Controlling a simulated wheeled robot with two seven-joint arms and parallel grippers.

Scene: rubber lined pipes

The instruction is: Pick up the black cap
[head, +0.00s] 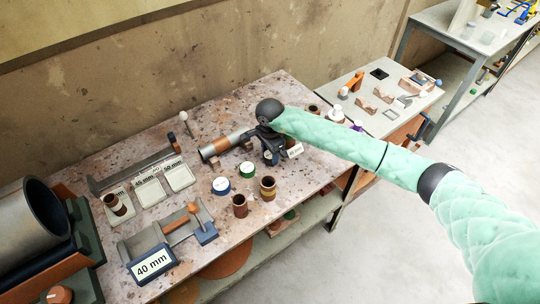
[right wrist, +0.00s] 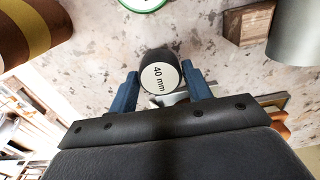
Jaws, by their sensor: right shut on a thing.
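The black cap (right wrist: 159,56) has a white round face reading "40 mm". In the right wrist view it sits between the two blue fingers of my right gripper (right wrist: 158,88), which is shut on it. In the head view my right gripper (head: 271,156) is low over the stone-patterned table (head: 285,95), beside the grey pipe. The cap is not clearly seen there. I cannot tell whether the cap still touches the table. My left gripper is in neither view.
A grey pipe with an orange band (head: 226,144) lies left of my right gripper. White and green lids (head: 221,186) and brown cups (head: 267,188) stand in front. A blue "40 mm" fixture (head: 152,264) is at the front left. A large pipe (head: 32,226) is far left.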

